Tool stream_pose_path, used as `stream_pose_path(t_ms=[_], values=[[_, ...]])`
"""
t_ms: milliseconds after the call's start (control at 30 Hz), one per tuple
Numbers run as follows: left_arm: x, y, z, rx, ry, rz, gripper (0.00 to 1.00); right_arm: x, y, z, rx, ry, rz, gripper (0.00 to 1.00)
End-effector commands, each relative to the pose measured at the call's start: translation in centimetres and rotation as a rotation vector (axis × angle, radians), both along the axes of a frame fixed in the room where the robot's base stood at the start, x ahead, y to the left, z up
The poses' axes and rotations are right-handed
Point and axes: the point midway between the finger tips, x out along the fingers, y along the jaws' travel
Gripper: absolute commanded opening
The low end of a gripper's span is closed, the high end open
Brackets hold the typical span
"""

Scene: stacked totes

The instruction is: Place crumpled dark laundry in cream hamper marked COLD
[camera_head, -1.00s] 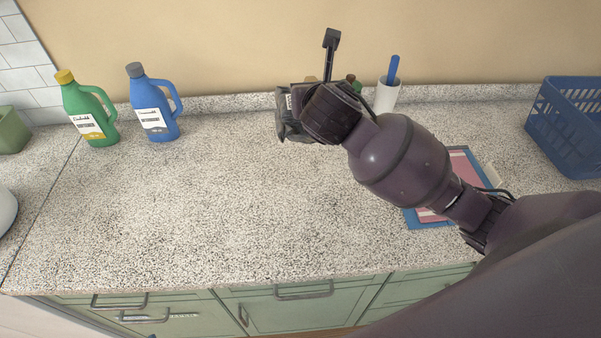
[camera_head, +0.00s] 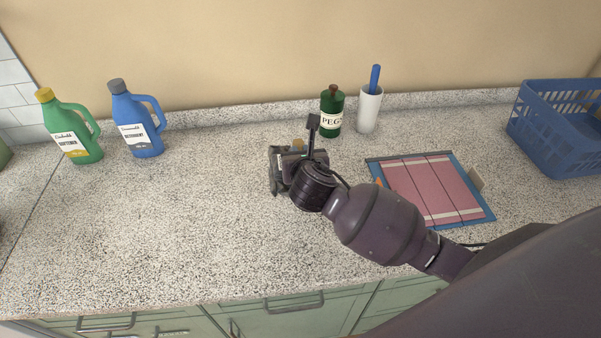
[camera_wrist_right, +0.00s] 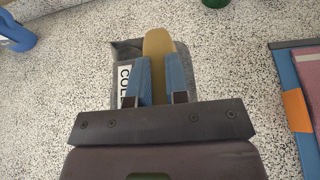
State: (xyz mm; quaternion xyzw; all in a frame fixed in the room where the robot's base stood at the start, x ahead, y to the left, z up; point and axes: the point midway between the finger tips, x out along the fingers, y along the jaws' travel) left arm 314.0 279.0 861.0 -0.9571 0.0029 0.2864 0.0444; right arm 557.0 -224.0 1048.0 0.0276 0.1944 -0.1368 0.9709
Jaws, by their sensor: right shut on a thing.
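My right gripper (camera_head: 285,162) is over the counter in the head view. In the right wrist view its two blue fingers (camera_wrist_right: 159,68) are shut on a rounded tan piece (camera_wrist_right: 158,42). A grey item (camera_wrist_right: 126,50) with a white label reading "COL" lies around and below the fingers. The rest of the label is hidden by the left finger. In the head view this grey item (camera_head: 275,178) is mostly behind the gripper; whether it is held or rests on the counter, I cannot tell. No cream hamper or clearly separate dark laundry is visible. My left gripper is out of view.
A green softener bottle (camera_head: 72,130) and a blue detergent bottle (camera_head: 135,125) stand at the left. A green PEGS jar (camera_head: 332,110) and white cup (camera_head: 369,108) stand behind. A pink-and-blue folding board (camera_head: 430,190) and blue basket (camera_head: 560,130) are right. The left-centre counter is clear.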

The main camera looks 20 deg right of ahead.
Motion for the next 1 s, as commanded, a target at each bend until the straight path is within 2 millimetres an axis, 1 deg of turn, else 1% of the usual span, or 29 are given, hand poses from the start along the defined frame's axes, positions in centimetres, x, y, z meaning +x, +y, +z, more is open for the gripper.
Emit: stream_pose_path(t_ms=[100,333,500,600,700,1000], values=[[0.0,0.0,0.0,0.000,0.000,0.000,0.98,0.0,0.1,-1.3,0.002,-0.003,0.000,0.00],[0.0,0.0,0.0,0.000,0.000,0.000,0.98,0.0,0.0,-2.8,0.001,-0.002,-0.001,0.00],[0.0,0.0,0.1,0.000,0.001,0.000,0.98,0.0,0.1,-5.1,0.001,-0.001,-0.001,0.00],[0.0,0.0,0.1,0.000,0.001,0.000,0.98,0.0,0.0,-6.0,-0.001,-0.003,0.000,0.00],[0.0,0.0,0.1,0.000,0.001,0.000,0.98,0.0,0.1,-6.3,0.002,-0.004,0.001,0.00],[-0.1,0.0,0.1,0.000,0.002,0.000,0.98,0.0,0.1,-6.4,0.001,-0.004,0.001,0.00]])
